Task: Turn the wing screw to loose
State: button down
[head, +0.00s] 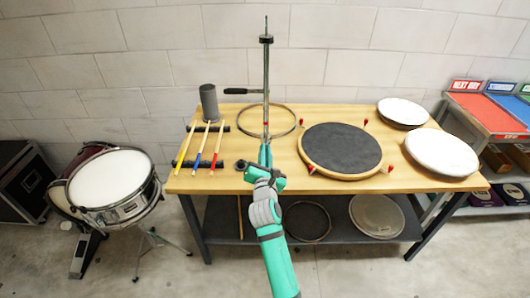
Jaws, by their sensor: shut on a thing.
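A thin upright metal stand (266,75) rises from the bench, with a black collar (266,39) near its top and a small red mark low on it. A dark-ended lever (235,91) sticks out left at mid-height. My gripper (265,143) reaches in from the front, at the lower part of the stand. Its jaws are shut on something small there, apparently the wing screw. The jaws and wrist hide the screw, so its turn position cannot be told.
The wooden bench (235,182) carries a hoop (291,112) behind the stand, drumsticks (200,147) and a grey cylinder (208,102) at left. A dark round pad (340,147) with red-tipped pins and white drumheads (441,152) lie right. A snare drum (110,180) stands left of the bench.

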jog(key=shift+f+n, duration=0.1)
jog(key=shift+n, duration=0.3)
jog(key=c, duration=1.9)
grip_release()
jog(key=shift+o, duration=0.2)
jog(key=shift+s, duration=0.1)
jog(key=s, duration=1)
jog(key=shift+s, duration=0.35)
